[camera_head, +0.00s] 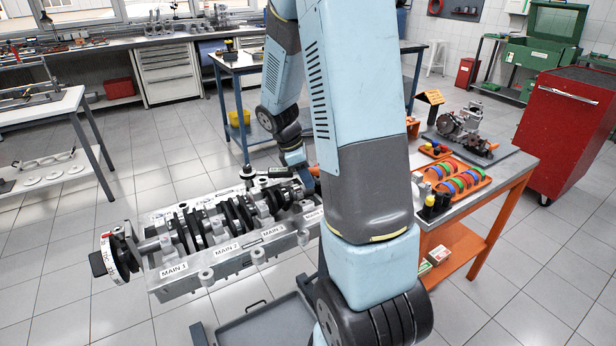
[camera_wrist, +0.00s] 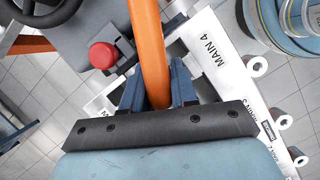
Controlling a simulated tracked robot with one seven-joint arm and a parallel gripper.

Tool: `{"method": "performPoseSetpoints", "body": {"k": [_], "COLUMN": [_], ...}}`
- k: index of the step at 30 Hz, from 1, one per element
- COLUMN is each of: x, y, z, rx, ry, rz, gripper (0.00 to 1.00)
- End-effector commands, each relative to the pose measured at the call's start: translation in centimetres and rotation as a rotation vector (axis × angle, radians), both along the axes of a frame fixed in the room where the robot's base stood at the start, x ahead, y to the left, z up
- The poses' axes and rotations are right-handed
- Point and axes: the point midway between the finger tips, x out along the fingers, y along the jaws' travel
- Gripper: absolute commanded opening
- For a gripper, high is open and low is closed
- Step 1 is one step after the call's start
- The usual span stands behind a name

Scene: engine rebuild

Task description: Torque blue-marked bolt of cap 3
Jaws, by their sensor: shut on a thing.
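My gripper (camera_wrist: 157,75) is shut on the orange handle of a torque wrench (camera_wrist: 150,35) in the wrist view. In the head view the wrench (camera_head: 270,173) reaches left over the engine block (camera_head: 230,262), its head (camera_head: 248,172) above the far part of the crankshaft. The handle is mostly hidden behind my arm. The block's near side has labels MAIN 1, MAIN 2 and MAIN 3 (camera_head: 273,232); MAIN 4 (camera_wrist: 205,47) shows in the wrist view. I cannot make out the blue-marked bolt, or whether the wrench head sits on a bolt.
A red knob (camera_wrist: 103,55) lies left of the handle in the wrist view. An orange-legged workbench (camera_head: 505,190) on the right holds an orange tray with coloured rings (camera_head: 460,183). A red tool cabinet (camera_head: 570,130) stands behind. The floor left of the block is clear.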

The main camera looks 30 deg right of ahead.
Motion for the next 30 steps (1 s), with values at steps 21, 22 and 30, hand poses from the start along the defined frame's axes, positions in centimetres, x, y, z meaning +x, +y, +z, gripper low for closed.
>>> {"method": "performPoseSetpoints", "body": {"k": [21, 22, 30], "x": [-0.45, -0.45, -0.60], "y": [0.24, 0.24, 0.32], "z": [0.02, 0.02, 0.02], "rx": [0.000, 0.000, 0.000], "ry": [0.000, 0.000, 0.000], "rz": [-0.031, -0.031, -0.040], "gripper": [0.00, 0.00, 0.00]}}
